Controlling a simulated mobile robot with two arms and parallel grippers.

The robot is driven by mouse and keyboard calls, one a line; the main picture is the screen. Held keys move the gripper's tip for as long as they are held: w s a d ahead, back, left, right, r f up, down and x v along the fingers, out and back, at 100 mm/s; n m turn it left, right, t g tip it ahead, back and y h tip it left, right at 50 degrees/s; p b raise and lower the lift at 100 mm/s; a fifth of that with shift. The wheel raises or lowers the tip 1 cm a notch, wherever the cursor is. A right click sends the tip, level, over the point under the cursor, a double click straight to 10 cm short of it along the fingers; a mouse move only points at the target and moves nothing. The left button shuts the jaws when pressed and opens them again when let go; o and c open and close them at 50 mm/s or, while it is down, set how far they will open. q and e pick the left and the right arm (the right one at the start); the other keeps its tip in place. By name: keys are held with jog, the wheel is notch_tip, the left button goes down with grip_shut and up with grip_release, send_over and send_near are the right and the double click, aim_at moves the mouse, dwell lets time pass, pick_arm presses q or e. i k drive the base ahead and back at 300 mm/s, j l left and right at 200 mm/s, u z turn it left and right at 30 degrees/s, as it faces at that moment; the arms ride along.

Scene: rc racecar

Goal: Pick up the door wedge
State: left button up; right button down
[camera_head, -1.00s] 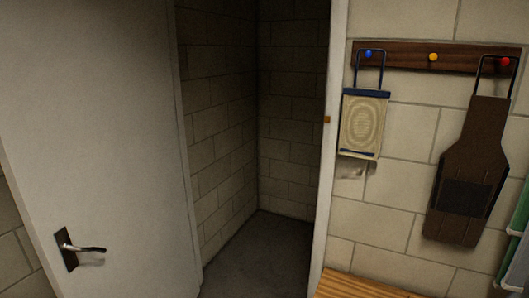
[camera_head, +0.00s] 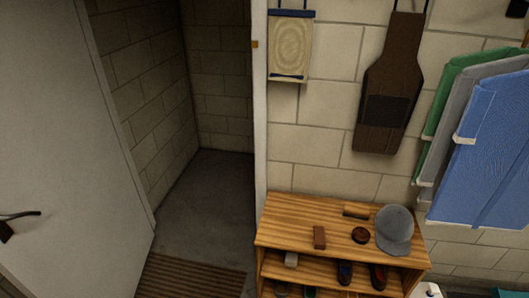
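A small brown block (camera_head: 319,237) lies on top of the wooden shoe rack (camera_head: 283,213), near its left part; it could be the door wedge, but its shape is too small to tell. A small grey block (camera_head: 291,259) sits on the shelf below, at the left, and I cannot tell what it is. Neither of my grippers shows in the head view.
A grey cap (camera_head: 395,228), a round tin (camera_head: 360,235) and a brush-like piece (camera_head: 355,211) share the rack top. Shoes (camera_head: 345,272) fill the shelf below. The open door (camera_head: 60,150) is left, with a mat (camera_head: 192,279) in the doorway. Coloured garments (camera_head: 485,145) hang right.

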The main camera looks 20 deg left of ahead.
aim_at(320, 239)
jog(key=i+j, duration=0.2)
jog(key=j, duration=0.2)
jog(key=i+j, duration=0.45)
jog(key=j, duration=0.3)
jog(key=i+j, duration=0.2)
jog(key=j, duration=0.15)
